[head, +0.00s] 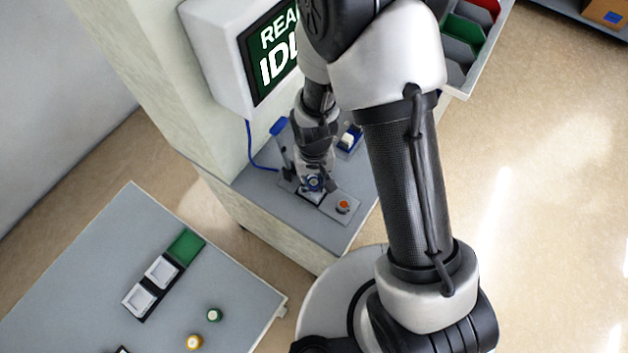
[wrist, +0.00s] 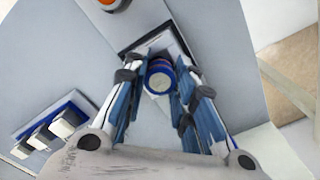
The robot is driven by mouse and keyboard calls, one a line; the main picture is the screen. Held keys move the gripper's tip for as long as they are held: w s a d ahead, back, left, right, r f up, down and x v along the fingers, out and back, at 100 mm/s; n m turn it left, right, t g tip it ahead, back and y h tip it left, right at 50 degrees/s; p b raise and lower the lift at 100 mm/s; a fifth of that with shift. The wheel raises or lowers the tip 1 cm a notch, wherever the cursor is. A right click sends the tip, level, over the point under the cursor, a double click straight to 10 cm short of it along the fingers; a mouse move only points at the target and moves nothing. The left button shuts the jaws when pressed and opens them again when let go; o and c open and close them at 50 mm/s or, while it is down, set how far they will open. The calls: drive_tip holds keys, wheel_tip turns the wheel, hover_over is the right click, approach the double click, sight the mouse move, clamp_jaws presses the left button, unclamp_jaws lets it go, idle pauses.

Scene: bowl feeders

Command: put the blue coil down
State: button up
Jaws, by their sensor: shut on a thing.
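The blue coil (wrist: 159,77) is a short round piece with a blue rim and a pale end face. My gripper (wrist: 160,68) has its two blue-padded fingers on either side of it and is shut on it. In the head view, my gripper (head: 313,190) is low over the grey machine counter (head: 260,195). A pale framed plate (wrist: 158,40) lies just beyond and partly under the coil in the wrist view. I cannot tell whether the coil touches it, as the fingers and coil hide part of it.
An orange button (head: 343,206) sits right of my gripper. A blue-topped lever (head: 279,127) stands left. A blue holder with white blocks (wrist: 46,130) is nearby.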

drive_tip(key=shift+s+d+f+b, duration=0.15)
drive_tip(key=shift+s+f+b, duration=0.4)
drive_tip(key=shift+f, duration=0.2)
drive_tip(key=o, duration=1)
drive_tip(key=shift+w+f, duration=0.25)
drive_tip(key=shift+w, duration=0.2)
drive_tip(key=shift+o, duration=0.2)
drive_tip(key=shift+r, duration=0.15)
drive_tip(key=shift+r, duration=0.1)
wheel_tip(320, 180, up, 14)
drive_tip(key=p, duration=0.6)
wheel_tip(320, 180, up, 8)
drive_tip(key=t, duration=0.1)
hover_over(314, 182)
drive_tip(key=d, duration=0.3)
drive_tip(key=s+d+r+t, duration=0.1)
drive_tip(key=s+d+r, duration=0.3)
drive_tip(key=s+r, duration=0.2)
drive_tip(key=s+d+r+m+t, duration=0.1)
drive_tip(key=s+d+r+t, duration=0.1)
drive_tip(key=s+r, duration=0.5)
wheel_tip(314, 182, up, 4)
drive_tip(key=shift+s+d+f+t, duration=0.25)
drive_tip(key=shift+s+d+t, duration=0.05)
drive_tip(key=shift+d, duration=0.6)
